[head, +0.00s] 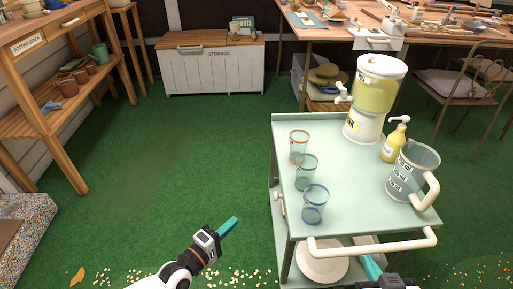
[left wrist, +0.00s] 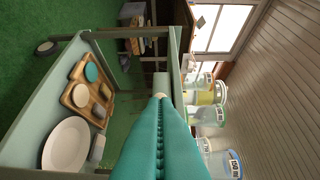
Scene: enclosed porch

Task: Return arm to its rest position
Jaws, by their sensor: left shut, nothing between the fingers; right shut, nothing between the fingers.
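My left gripper (head: 233,221) is in the lower middle of the head view, over the green floor, left of the cart and apart from it. Its teal fingers are together and empty; they also show closed in the left wrist view (left wrist: 159,98). My right gripper (head: 371,267) is at the bottom edge of the head view, by the cart's front handle.
A pale green cart (head: 345,205) holds three glasses (head: 305,172), a drink dispenser (head: 372,98), a yellow bottle (head: 394,141) and a pitcher (head: 413,172). Its lower shelf carries a white plate (left wrist: 67,145) and a wooden tray (left wrist: 75,98). Floor left of the cart is mostly clear.

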